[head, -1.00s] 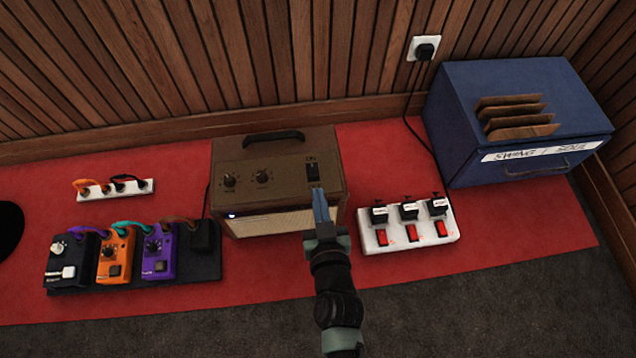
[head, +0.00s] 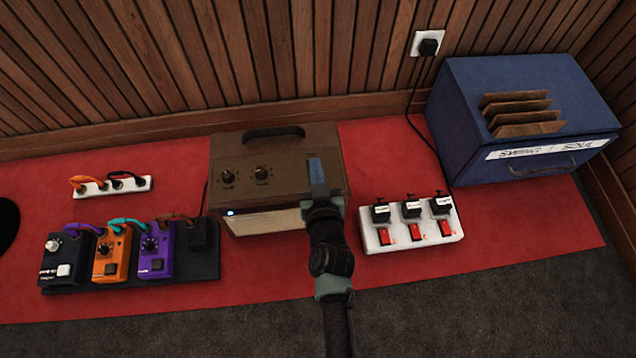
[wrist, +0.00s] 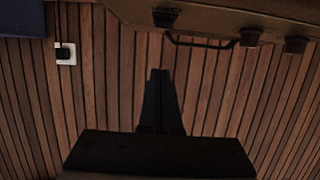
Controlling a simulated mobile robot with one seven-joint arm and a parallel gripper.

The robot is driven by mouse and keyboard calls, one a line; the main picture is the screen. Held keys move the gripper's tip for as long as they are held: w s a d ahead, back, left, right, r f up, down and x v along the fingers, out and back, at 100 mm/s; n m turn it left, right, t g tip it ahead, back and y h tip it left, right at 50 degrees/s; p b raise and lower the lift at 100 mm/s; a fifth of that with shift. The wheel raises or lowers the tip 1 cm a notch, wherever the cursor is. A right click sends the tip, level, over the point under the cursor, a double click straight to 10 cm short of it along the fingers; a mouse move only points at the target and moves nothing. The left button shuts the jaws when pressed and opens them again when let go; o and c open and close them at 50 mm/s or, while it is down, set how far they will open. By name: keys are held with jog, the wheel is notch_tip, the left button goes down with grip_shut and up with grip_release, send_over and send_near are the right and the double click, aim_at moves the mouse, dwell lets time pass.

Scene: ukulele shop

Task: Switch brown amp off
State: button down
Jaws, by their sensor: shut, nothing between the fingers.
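The brown amp (head: 232,150) stands on the red mat against the wood wall, with two knobs and a handle on top. A small blue-white light (head: 230,212) glows on its front. My gripper (head: 316,165) is shut and empty, over the right part of the amp's top. Its fingers hide the switch in the head view. In the wrist view the amp (wrist: 215,22) hangs along the top edge, with the dark switch (wrist: 163,19) just beyond my fingertips (wrist: 158,73). I cannot tell whether they touch it.
A white strip with red switches (head: 410,240) lies close to the right of the amp. A blue box (head: 470,110) stands further right. A pedalboard (head: 200,265) and a small white strip (head: 140,187) lie left. A wall outlet (head: 417,43) holds a plug.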

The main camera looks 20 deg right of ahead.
jog(key=shift+x, duration=0.95)
jog(key=f+b, duration=0.2)
jog(key=shift+s+a+f+b, duration=0.1)
jog(key=shift+s+f+b, duration=0.15)
jog(key=shift+f+b, duration=0.7)
jog(key=shift+s+a+f+b, duration=0.1)
jog(key=shift+s+f+b, duration=0.05)
jog(key=shift+f+b, duration=0.65)
notch_tip(320, 180, up, 5)
jog(key=p, duration=0.4)
jog(key=shift+s+f, duration=0.1)
jog(key=f+p+v, duration=0.1)
jog(key=v, duration=0.9)
jog(key=shift+s+f, duration=0.35)
jog(key=shift+f, duration=0.05)
